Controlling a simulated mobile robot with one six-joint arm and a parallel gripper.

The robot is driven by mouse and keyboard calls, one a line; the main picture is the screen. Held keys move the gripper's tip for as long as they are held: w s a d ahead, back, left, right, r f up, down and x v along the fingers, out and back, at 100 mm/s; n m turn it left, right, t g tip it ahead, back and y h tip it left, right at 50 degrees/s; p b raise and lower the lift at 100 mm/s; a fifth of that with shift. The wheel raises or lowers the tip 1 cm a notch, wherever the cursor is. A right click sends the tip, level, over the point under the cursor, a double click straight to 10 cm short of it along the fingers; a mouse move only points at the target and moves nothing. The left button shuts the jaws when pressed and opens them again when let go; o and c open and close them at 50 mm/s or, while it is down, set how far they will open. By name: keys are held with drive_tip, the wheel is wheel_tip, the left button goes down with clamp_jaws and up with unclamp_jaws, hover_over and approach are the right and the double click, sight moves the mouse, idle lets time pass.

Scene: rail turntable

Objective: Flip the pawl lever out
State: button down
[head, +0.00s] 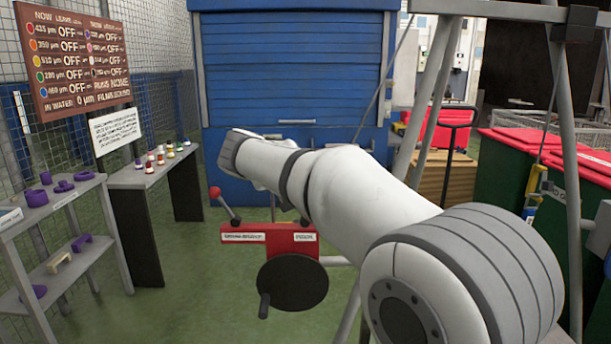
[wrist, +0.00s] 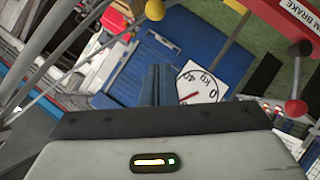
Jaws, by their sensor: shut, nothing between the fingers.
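The red winch box (head: 270,238) stands in front of the blue shutter, with two white labels on its face and a dark crank disc (head: 292,284) below. A red-knobbed lever (head: 216,193) rises at its left, beside the brake label; the wrist view also shows this red knob (wrist: 295,107). A yellow ball (wrist: 155,10) at the top of the wrist view may be the pawl lever's knob; I cannot tell its position. My gripper (wrist: 158,84) is shut and empty, apart from both knobs. In the head view my arm hides its fingers and part of the box.
A white kg dial (wrist: 200,84) shows beyond my fingers. Shelves with purple parts (head: 60,200) and a bench with small weights (head: 155,172) stand at left. Grey frame legs (head: 430,95) and green bins (head: 500,190) are at right. Green floor is clear left of the box.

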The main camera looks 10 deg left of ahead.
drive_tip(key=shift+v, duration=1.2)
drive_tip(key=shift+d, duration=0.1)
drive_tip(key=s+d+f+m+g+p, duration=0.1)
drive_tip(key=s+d+m+g+p, duration=0.3)
drive_tip(key=d, duration=0.9)
drive_tip(key=s+d+f+n+g+p, duration=0.1)
drive_tip(key=s+d+f+g+p, duration=0.15)
drive_tip(key=s+d+p, duration=0.7)
drive_tip(key=s+d+f+m+g+y+p, duration=0.1)
drive_tip(key=s+d, duration=0.3)
drive_tip(key=s, duration=0.4)
drive_tip(key=s+d+f+m+g+y+p, duration=0.1)
drive_tip(key=s+d+f, duration=0.3)
drive_tip(key=s, duration=0.5)
drive_tip(key=shift+d+m+g, duration=0.65)
drive_tip(key=shift+m+g, duration=0.05)
drive_tip(key=shift+g, duration=0.05)
drive_tip(key=shift+s, duration=0.1)
